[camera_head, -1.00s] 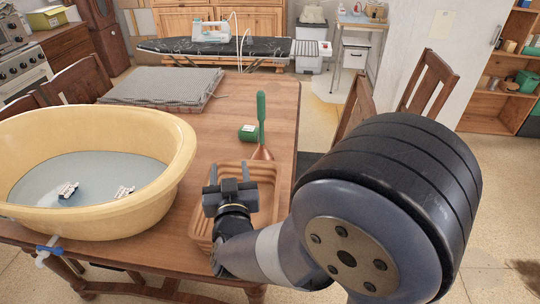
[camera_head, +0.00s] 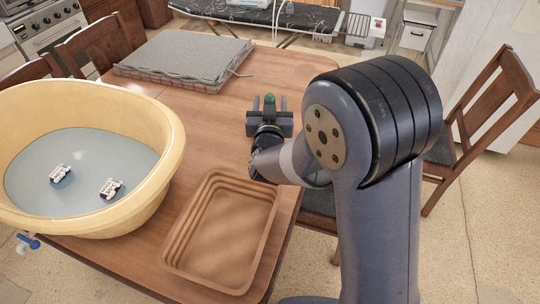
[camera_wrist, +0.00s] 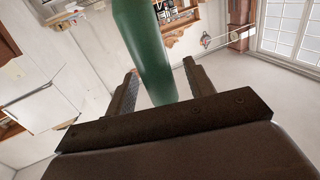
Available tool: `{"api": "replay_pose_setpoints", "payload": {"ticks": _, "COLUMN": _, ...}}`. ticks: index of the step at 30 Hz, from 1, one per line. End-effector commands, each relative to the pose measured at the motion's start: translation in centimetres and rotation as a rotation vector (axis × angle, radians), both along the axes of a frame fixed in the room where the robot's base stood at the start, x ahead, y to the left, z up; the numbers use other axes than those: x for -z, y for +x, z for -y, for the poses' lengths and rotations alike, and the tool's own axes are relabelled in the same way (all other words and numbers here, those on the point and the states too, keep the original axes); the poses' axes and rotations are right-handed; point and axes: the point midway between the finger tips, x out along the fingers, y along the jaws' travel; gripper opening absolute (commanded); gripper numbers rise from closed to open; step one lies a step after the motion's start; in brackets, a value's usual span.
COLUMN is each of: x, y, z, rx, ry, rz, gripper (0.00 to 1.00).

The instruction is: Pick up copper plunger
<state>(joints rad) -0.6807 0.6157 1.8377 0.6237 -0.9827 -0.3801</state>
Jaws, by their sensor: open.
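The copper plunger's green handle (camera_head: 270,99) shows just beyond my gripper (camera_head: 269,104) over the table's right part; its copper cup is hidden behind the gripper and wrist. In the wrist view the green handle (camera_wrist: 148,45) stands large and close, slightly tilted, running down into the space between the two fingers of my gripper (camera_wrist: 160,66). The fingers are apart, with visible gaps beside the handle. The gripper is not closed on it.
An empty brown tray (camera_head: 178,262) sits at the table's front. A yellow tub (camera_head: 172,150) holding water and two small floating things is at the left. A folded grey cloth (camera_head: 185,62) lies at the back. Chairs (camera_head: 500,95) stand around the wooden table (camera_head: 225,135).

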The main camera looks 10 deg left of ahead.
Motion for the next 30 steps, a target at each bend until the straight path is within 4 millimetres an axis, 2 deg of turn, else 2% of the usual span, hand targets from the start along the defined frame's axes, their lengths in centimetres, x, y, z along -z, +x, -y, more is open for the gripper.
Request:
{"api": "replay_pose_setpoints", "payload": {"ticks": 5, "x": 0.03, "y": 0.00, "z": -0.01, "rx": 0.000, "ry": 0.000, "rz": 0.000, "gripper": 0.51}}
{"api": "replay_pose_setpoints", "payload": {"ticks": 22, "x": 0.03, "y": -0.03, "z": 0.00, "rx": 0.000, "ry": 0.000, "rz": 0.000, "gripper": 0.05}}
{"api": "replay_pose_setpoints", "payload": {"ticks": 30, "x": -0.29, "y": 0.00, "z": -0.02, "rx": 0.000, "ry": 0.002, "rz": 0.003, "gripper": 0.03}}
